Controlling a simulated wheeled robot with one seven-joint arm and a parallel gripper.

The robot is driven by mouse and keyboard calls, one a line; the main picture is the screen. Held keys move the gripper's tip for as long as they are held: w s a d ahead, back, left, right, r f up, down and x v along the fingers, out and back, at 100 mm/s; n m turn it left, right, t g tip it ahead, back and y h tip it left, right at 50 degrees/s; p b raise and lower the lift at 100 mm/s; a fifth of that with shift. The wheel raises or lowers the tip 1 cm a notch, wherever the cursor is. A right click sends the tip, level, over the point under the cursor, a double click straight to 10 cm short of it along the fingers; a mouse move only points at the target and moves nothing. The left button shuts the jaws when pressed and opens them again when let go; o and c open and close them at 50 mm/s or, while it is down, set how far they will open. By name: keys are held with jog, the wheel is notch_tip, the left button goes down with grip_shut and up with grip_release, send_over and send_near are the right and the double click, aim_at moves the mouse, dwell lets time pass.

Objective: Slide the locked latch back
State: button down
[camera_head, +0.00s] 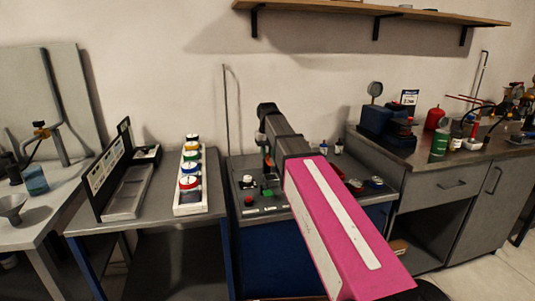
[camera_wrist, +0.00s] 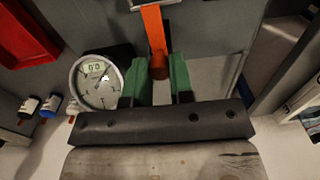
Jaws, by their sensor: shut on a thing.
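In the wrist view, my gripper (camera_wrist: 161,78) has two green fingers on either side of an orange bar (camera_wrist: 153,28) with a round end, which looks like the latch's handle. The fingers are shut on it near that end. The bar runs up to a pale metal bracket (camera_wrist: 152,3) at the top edge. Whether the latch is locked or slid back cannot be told. In the head view, my gripper (camera_head: 267,160) is over the grey control panel (camera_head: 262,212), and my pink arm hides much of the panel's right side. The latch cannot be made out there.
A round dial gauge (camera_wrist: 96,82) stands close left of my gripper in the wrist view. A red tray (camera_wrist: 25,38) is at its upper left. In the head view, a white rack with coloured round pieces (camera_head: 190,205) stands left of the panel, and a cluttered grey counter (camera_head: 470,155) stands right.

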jog(key=shift+w+a, duration=0.25)
jog(key=shift+w, duration=0.95)
jog(key=c, duration=1)
grip_release()
notch_tip(320, 180, up, 11)
jog(key=shift+f, duration=0.1)
